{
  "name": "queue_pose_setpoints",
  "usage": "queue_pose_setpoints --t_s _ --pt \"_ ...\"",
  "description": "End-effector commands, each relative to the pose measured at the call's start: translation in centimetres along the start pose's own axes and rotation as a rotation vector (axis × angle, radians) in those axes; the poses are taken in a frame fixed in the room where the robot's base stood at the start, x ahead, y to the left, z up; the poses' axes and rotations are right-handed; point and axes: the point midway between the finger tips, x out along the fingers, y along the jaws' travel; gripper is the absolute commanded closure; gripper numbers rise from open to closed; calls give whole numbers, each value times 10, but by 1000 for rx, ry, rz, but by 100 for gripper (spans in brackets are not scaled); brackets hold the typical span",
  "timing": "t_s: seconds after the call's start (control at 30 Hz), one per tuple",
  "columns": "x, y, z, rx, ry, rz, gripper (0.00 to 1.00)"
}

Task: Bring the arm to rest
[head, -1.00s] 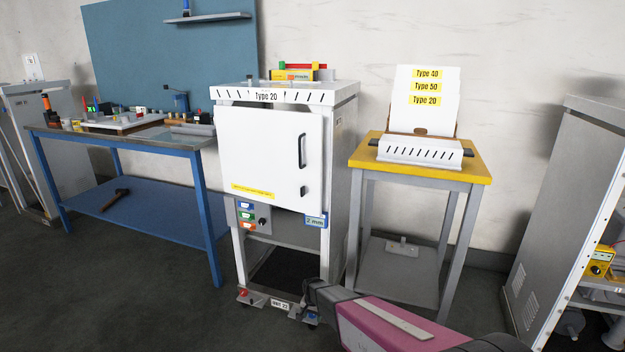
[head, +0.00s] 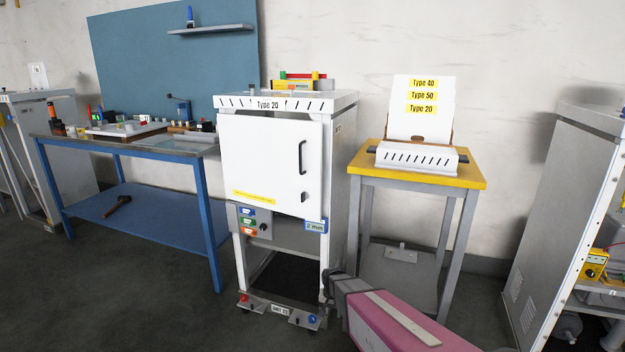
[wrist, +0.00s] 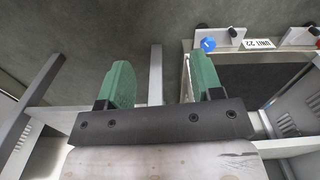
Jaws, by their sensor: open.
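My arm, pink and grey, reaches in from the bottom right of the head view, in front of the cabinet and the yellow-topped table. My gripper (wrist: 163,85) shows in the wrist view with two green fingers set wide apart and nothing between them. Beyond the fingers are grey floor, a pale table leg, and the cabinet's foot with its "UNIT 22" label. The fingers do not show clearly in the head view.
The white "Type 20" cabinet (head: 268,165) stands in the middle with its door shut. The yellow-topped table (head: 430,178) holds a slotted white tray (head: 416,155). A blue workbench (head: 120,145) is at left, a grey cabinet (head: 562,210) at right. Floor at front left is clear.

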Motion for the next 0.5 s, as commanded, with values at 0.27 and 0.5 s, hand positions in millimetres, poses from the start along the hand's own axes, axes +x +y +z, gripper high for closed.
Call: queue_pose_setpoints --t_s 0.27,0.5 --pt "-137 92 67 -128 6 -1 40" --pt "-201 138 111 -216 5 0 40"
